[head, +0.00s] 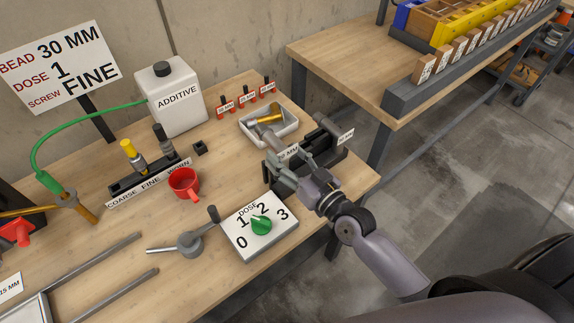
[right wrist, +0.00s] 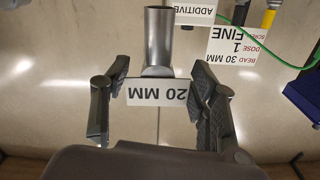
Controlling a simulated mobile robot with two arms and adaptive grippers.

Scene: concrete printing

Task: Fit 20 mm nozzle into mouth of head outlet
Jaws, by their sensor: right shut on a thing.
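The 20 mm nozzle is a grey metal tube (right wrist: 157,40) with a white "20 MM" label (right wrist: 157,92), seen upside down in the right wrist view. My right gripper (right wrist: 160,95) is shut on it, with a finger on each side of the label. I cannot make out the mouth of the head outlet. My left gripper is not in view.
A white tray (head: 250,132) with a brass piece is behind the rack (head: 327,157). A red mug (head: 184,184), a dose dial box (head: 259,227) and a lever (head: 190,242) stand left of the gripper. A green hose (head: 88,115) runs to the left.

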